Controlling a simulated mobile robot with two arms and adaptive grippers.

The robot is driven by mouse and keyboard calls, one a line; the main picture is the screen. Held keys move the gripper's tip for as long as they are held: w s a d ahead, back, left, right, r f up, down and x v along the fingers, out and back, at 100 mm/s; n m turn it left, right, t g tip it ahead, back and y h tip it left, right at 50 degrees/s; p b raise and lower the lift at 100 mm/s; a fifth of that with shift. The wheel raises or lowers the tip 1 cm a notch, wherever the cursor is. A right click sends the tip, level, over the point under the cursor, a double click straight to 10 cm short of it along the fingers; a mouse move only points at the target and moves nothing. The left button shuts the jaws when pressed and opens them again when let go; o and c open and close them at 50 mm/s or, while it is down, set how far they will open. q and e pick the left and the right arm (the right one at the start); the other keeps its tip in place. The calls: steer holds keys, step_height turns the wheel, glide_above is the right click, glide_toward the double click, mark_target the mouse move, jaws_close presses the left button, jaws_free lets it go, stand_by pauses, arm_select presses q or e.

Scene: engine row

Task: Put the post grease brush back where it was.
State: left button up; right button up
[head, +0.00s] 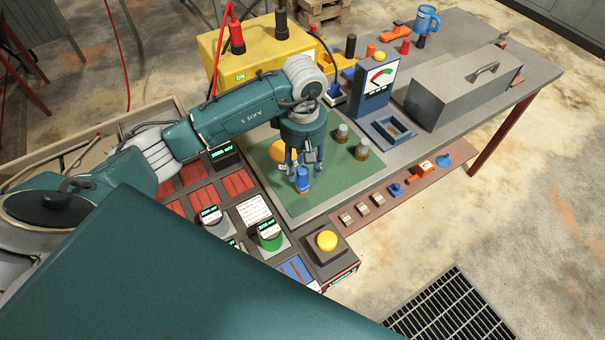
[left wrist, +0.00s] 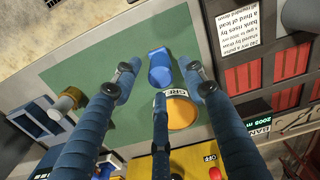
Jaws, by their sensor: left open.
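My left gripper (head: 304,166) points down over the green mat (head: 337,177), with its fingers spread and empty. A small blue piece with a tan lower end, which looks like the post grease brush (head: 302,181), is at the fingertips in the head view. In the left wrist view the blue piece (left wrist: 160,70) lies just beyond the spread fingers (left wrist: 160,85), over the mat. I cannot tell whether a finger touches it. The orange grease pot (left wrist: 180,109) is beside it, partly hidden behind a finger. My right gripper is not in view.
A meter (head: 376,84), a blue tray (head: 372,134) and a grey toolbox (head: 462,92) stand farther right. A yellow box (head: 220,50) is behind. A yellow button (head: 326,241) is in front.

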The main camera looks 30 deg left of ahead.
arm_select(q)
step_height(320, 180, up, 8)
steer(key=shift+w+f+b, duration=0.1)
steer(key=shift+f+b, duration=0.05)
steer(key=shift+b, duration=1.1)
steer(key=shift+r, duration=0.5)
steer(key=shift+f, duration=0.15)
